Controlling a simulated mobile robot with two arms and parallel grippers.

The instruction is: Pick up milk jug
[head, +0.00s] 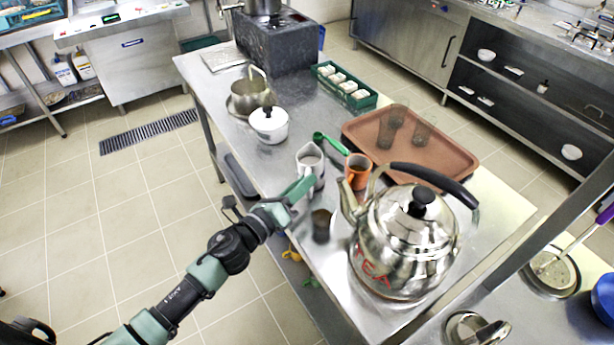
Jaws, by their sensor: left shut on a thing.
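The milk jug (312,161), a small pale jug, stands upright near the left edge of the steel table in the head view. My left gripper (304,186) reaches in from the left and is shut on the jug at its near side. The fingers cover part of the jug's lower side. I cannot tell whether the jug's base touches the table. My right gripper is not in view.
An orange mug (358,172) and a green scoop (331,143) are close beside the jug. A large steel teapot (408,245) stands in front to the right, with a dark cup (321,226) nearby. A white lidded pot (269,126) and brown tray (455,163) are behind.

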